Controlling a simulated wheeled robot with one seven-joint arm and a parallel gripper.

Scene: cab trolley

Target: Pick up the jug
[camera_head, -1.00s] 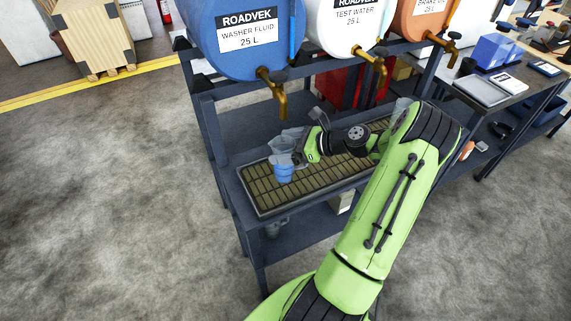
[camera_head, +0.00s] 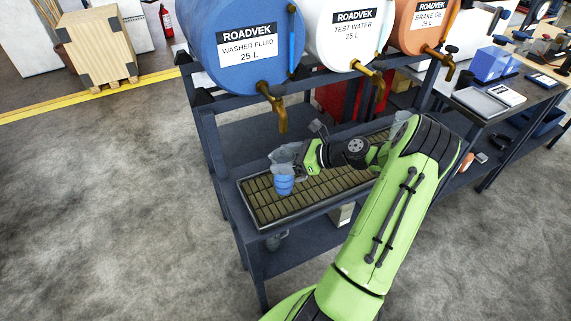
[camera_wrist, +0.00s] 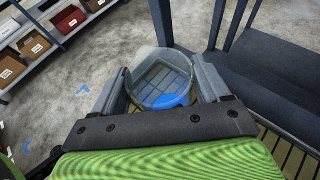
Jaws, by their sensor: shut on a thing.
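The jug (camera_head: 284,184) is a clear vessel with blue liquid in its lower part. In the head view it is at the left end of the drip tray (camera_head: 262,217), below the blue drum's brass tap. My gripper (camera_head: 287,155) reaches it from the right and is shut on it. In the wrist view the jug (camera_wrist: 163,80) is between the two fingers (camera_wrist: 163,92), with its open mouth and the blue liquid showing. The fingers partly cover its upper part in the head view. I cannot tell whether its base touches the tray grating.
A blue washer fluid drum (camera_head: 245,45), a white test water drum (camera_head: 343,30) and an orange brake oil drum (camera_head: 422,22) lie on the rack above. A brass tap (camera_head: 277,108) hangs over the left of the tray. A rack post stands at the left.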

